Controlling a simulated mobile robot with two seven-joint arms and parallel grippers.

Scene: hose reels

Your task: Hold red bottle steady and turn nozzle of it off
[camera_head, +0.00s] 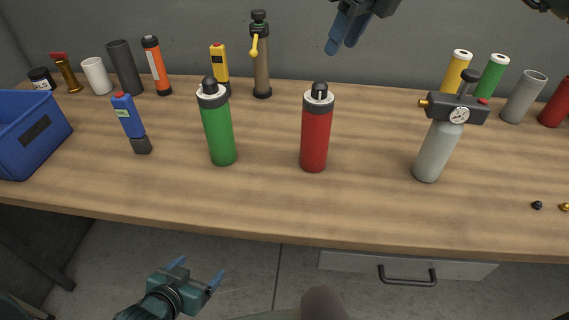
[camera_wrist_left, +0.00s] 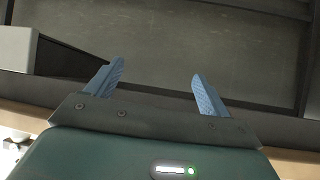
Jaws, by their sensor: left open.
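The red bottle (camera_head: 315,138) stands upright on the wooden workbench (camera_head: 250,205), near the middle. It has a light collar and a black nozzle (camera_head: 319,88) on top; the nozzle's setting is too small to tell. My left gripper (camera_head: 198,271) is open and empty, in front of the bench and below its front edge. Its blue fingers (camera_wrist_left: 160,85) stand wide apart with nothing between them in the left wrist view. My right gripper (camera_head: 346,38) hangs above and behind the red bottle, apart from it, its two blue fingers seen close together at an angle.
A green bottle (camera_head: 219,135) stands left of the red one, and a grey bottle with a gauge (camera_head: 437,150) stands to the right. A blue bin (camera_head: 30,150) is at the left end. Several tubes and tools line the back. A drawer handle (camera_head: 407,278) sticks out below the bench.

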